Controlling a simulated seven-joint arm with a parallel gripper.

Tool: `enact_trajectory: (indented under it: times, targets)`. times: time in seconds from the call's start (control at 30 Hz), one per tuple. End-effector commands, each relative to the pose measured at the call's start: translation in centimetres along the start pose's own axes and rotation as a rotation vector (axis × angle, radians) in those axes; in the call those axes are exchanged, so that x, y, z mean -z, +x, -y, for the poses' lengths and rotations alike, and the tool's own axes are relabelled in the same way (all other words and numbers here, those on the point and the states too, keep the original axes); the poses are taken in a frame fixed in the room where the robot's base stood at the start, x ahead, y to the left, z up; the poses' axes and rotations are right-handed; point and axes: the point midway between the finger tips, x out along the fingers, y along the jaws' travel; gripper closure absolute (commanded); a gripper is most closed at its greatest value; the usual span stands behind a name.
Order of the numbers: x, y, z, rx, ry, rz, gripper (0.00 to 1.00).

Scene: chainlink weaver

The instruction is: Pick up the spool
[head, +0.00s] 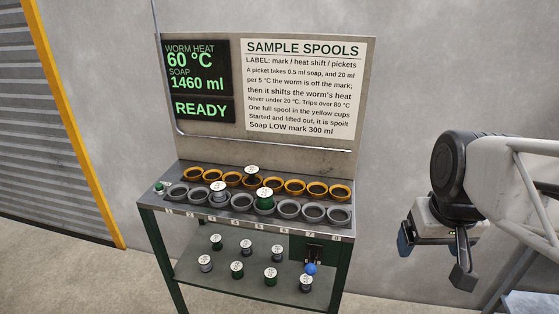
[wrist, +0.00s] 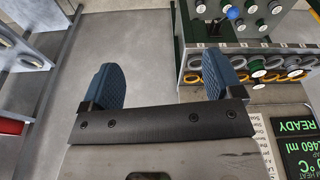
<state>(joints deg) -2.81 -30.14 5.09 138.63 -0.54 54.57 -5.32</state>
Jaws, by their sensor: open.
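Several small spools with white labelled tops are in the head view; which one is meant I cannot tell. One spool (head: 252,172) stands in the yellow cup row. A grey spool (head: 218,193) and a green spool (head: 265,199) stand in the grey cup row in front. More spools stand upright on the lower shelf, among them a green one (head: 237,270) and a grey one (head: 306,284). My gripper (head: 435,258) is open and empty, off to the right of the stand. Its blue fingers also show in the wrist view (wrist: 163,82), with nothing between them.
The green stand (head: 343,270) has a grey top with two cup rows. A blue-knobbed lever (head: 310,269) is at its right front. A display (head: 198,82) reads 60 °C, 1460 ml, READY, beside a sign (head: 303,90). A wall closes the back.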

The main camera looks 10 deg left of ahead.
Motion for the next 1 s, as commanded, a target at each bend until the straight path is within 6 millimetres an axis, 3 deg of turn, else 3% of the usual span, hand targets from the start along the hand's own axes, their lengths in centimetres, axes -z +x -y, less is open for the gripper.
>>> enact_trajectory:
  times: [0.5,1.0]
  targets:
    - [13.7,0.3,4.1,0.031,-0.318,0.041,0.14]
    - [25.9,3.4,10.9,0.064,-0.624,0.077,0.14]
